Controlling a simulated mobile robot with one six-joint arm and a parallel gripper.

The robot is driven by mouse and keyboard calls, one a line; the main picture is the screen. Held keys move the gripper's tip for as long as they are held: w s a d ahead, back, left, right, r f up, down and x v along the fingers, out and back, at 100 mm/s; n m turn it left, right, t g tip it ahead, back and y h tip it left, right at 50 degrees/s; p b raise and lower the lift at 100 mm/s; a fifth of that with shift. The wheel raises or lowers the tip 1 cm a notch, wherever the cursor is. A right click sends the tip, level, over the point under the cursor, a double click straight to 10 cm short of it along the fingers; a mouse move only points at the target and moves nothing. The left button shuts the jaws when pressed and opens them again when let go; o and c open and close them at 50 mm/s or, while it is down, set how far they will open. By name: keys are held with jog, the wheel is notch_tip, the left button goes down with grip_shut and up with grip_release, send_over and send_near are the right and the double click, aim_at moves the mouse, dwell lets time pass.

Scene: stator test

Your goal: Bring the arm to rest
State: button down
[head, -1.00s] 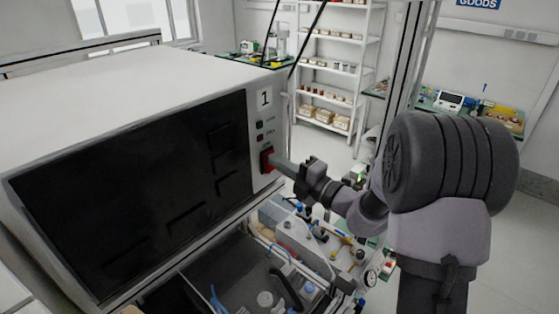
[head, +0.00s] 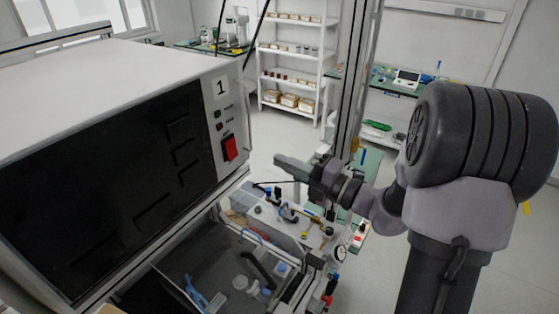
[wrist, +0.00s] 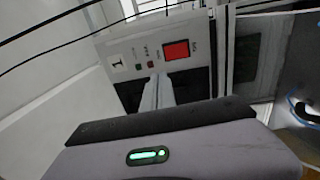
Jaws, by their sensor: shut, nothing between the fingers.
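My gripper (head: 281,161) is in the middle of the head view, its fingers together and empty, pointing left. It stands apart from the white test machine (head: 120,60), to the right of the red switch (head: 229,148) on its front panel. In the wrist view the shut fingers of my gripper (wrist: 157,78) point at the panel, with the red switch (wrist: 176,50) above and to the right of them. The label "1" shows above the switch in the head view.
A cluttered bench (head: 290,220) lies under my gripper. A white shelf (head: 290,60) with boxes stands at the back, beside a dark vertical post (head: 352,80). Floor is clear at the right.

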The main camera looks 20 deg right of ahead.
jog(key=shift+s, duration=0.1)
jog(key=s+a+f+n+g+y+b, duration=0.1)
jog(key=s+a+f+n+g+b, duration=0.4)
jog(key=a+n, duration=0.3)
jog(key=s+a+f+n+g+y+b, duration=0.1)
jog(key=s+a+f+n+g+b, duration=0.35)
jog(key=s+a+n, duration=0.35)
jog(key=s+f+n+g+h+b, duration=0.3)
jog(key=s+f+n+h+b, duration=0.6)
jog(key=n, duration=0.7)
jog(key=s+d+f+n+t+h+b, duration=0.2)
jog(key=d+n, duration=0.3)
jog(key=n, duration=0.5)
jog(key=shift+s+d+f+n+t+b, duration=0.25)
jog(key=shift+f+n+t+b, duration=0.1)
jog(key=shift+f+t, duration=0.3)
jog(key=shift+f, duration=0.1)
